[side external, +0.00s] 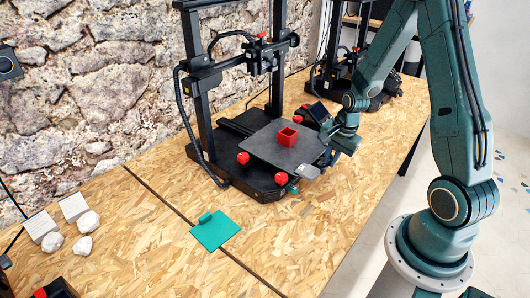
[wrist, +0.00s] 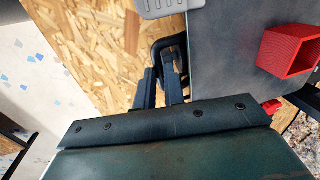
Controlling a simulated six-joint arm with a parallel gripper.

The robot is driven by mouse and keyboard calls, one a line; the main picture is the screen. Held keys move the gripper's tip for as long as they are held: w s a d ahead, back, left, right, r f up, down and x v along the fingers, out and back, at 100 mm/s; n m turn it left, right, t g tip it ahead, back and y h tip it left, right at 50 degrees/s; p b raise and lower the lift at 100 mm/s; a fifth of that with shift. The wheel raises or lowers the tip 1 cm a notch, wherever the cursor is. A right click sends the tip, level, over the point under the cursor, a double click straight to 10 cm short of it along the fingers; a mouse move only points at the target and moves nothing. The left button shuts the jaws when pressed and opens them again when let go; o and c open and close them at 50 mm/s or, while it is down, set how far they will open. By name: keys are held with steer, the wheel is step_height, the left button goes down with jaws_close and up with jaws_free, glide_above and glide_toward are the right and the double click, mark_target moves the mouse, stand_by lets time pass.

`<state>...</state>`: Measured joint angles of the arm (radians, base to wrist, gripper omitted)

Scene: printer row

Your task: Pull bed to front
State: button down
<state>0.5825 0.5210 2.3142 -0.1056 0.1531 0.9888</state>
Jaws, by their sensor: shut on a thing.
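The printer's dark flat bed (side external: 268,150) carries an open red square box (side external: 288,137), with red round knobs at its corners. In the wrist view the grey bed plate (wrist: 222,70) fills the right side, with the red box (wrist: 290,50) on it. A black loop handle (wrist: 160,46) stands at the bed's edge. My gripper (side external: 327,157) is at the bed's right edge in the side view. In the wrist view my gripper (wrist: 164,78) has its two dark fingers closed on the handle. The exact contact is partly hidden.
A grey tab (side external: 307,171) juts from the bed's front corner. A teal plate (side external: 215,231) lies on the chipboard table (side external: 290,248) in front of the printer. A second printer (side external: 335,72) is behind. The table's front middle is clear.

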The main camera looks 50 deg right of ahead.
steer(key=shift+s, duration=0.25)
steer(key=c, duration=1.5)
jaws_free()
steer(key=shift+r, duration=0.1)
steer(key=r, duration=0.4)
steer(key=s+r, duration=0.1)
steer(key=r, duration=0.4)
steer(key=s+r, duration=0.1)
steer(key=r, duration=0.3)
steer(key=shift+s+r, duration=0.15)
steer(key=shift+r, duration=0.05)
steer(key=shift+s+r, duration=0.1)
steer(key=shift+r, duration=0.05)
steer(key=shift+s+r, duration=0.45)
steer(key=shift+r, duration=0.5)
steer(key=shift+s+r, duration=0.5)
steer(key=shift+r, duration=0.5)
steer(key=shift+s+r, duration=0.45)
steer(key=shift+r, duration=0.5)
